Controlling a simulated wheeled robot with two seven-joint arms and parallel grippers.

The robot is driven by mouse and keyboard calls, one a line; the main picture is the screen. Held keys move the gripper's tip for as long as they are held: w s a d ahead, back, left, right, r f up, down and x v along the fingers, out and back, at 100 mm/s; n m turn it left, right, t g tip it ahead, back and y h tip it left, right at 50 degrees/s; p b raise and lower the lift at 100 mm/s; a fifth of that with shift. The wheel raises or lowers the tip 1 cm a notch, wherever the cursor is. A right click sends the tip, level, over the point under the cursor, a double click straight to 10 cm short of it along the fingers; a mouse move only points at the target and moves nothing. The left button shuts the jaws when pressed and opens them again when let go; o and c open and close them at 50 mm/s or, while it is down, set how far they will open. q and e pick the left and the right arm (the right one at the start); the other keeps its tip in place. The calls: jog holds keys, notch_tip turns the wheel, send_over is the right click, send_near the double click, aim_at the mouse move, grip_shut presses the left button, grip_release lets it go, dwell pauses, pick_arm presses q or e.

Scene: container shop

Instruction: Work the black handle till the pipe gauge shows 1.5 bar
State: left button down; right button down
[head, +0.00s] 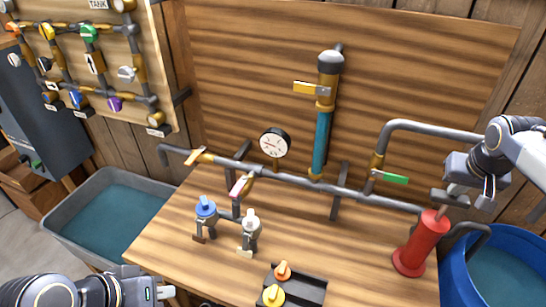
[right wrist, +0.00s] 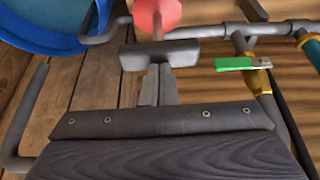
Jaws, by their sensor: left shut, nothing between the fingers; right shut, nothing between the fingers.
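The black handle (head: 449,198) is a dark crossbar on top of the red pump (head: 420,245) at the right of the table. In the right wrist view the handle (right wrist: 180,53) lies right at the tips of my right gripper (right wrist: 159,70), whose fingers are together; I cannot tell if they touch it. In the head view my right gripper (head: 486,194) is beside and above the handle. The pipe gauge (head: 274,143) is a white dial with a black rim; its reading is too small to tell. My left gripper (head: 170,293) is shut and empty at the lower left.
A blue-water tube (head: 321,145) stands behind. Blue (head: 206,210) and white-topped (head: 250,230) valves stand at the front. A blue barrel (head: 461,262) is at the right, a grey tub (head: 70,203) at the left.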

aim_at(452, 199)
jog(key=shift+s+f+b, duration=0.1)
jog(key=shift+f+b, duration=1.55)
jog(key=shift+f, duration=0.75)
notch_tip(452, 199, up, 6)
jog(key=p, duration=0.5)
jog(key=shift+r, duration=0.2)
jog(key=shift+f+b, duration=2.35)
jog(key=shift+f, duration=0.7)
notch_tip(452, 199, up, 6)
jog(key=p, duration=0.5)
